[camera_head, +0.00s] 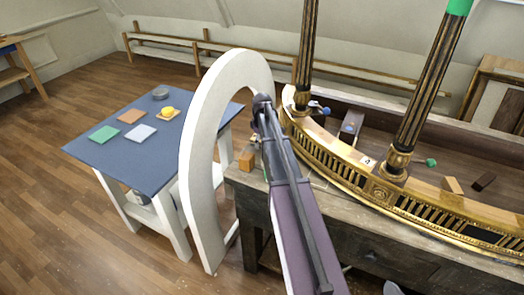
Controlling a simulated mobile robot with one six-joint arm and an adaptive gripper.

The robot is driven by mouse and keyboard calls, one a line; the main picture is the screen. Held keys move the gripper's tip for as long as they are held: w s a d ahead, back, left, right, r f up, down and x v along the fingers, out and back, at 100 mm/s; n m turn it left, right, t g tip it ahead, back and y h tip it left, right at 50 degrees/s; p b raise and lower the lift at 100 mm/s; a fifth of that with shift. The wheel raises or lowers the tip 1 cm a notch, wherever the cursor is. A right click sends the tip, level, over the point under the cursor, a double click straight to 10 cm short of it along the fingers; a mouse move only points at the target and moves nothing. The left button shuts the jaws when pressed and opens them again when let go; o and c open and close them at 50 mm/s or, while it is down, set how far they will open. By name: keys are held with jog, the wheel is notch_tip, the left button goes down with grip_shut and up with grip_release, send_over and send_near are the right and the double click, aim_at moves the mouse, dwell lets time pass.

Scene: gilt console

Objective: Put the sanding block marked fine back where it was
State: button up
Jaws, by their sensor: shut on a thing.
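My arm reaches up from the bottom of the view, and its end bends down beside a white arch. My gripper (254,144) is small here and partly hidden by the arm. It is shut on a small orange-tan block (246,160) by the left corner of the wooden workbench (315,205). I cannot read any marking on the block or tell whether it touches the bench.
A yellow lump (168,111) and a grey round tin (160,93) are on the blue table's far side. The tall white arch (200,150) stands between table and bench. The gilt console rail (345,160) with dark fluted posts (425,85) fills the right. Floor at left is clear.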

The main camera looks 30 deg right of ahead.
aim_at(260, 151)
dwell(0.3)
jog(key=shift+f+b, duration=1.85)
jog(key=shift+f, duration=0.15)
jog(key=o, duration=1)
jog(key=shift+o, duration=0.2)
jog(key=shift+r, duration=0.2)
jog(key=r+p, duration=1.2)
jog(key=shift+s+d, duration=0.15)
jog(key=shift+s, duration=0.1)
